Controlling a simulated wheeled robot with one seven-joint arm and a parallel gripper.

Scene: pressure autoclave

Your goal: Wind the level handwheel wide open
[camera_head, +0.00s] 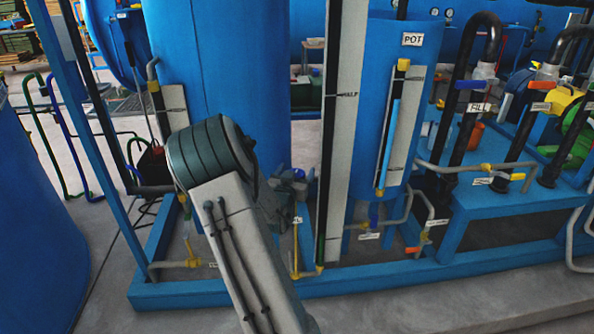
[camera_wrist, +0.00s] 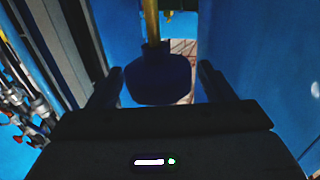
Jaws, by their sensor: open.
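In the wrist view, a dark blue, rounded handwheel (camera_wrist: 158,82) sits on a yellow stem (camera_wrist: 151,22). I take it for the level handwheel, but no label on it is readable. My gripper (camera_wrist: 160,70) is open, with one dark finger to the left of the wheel and one to the right. A narrow gap shows at the right finger; the left finger is very close to the rim, and contact cannot be told.
A blue tank marked POT (camera_head: 384,130) carries a sight gauge (camera_head: 392,125). A large blue vessel (camera_head: 235,60) stands behind my arm. A blue base frame (camera_head: 350,284) runs along the floor. Black pipes with valves (camera_head: 480,85) stand at right. Blue walls flank the wheel closely in the wrist view.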

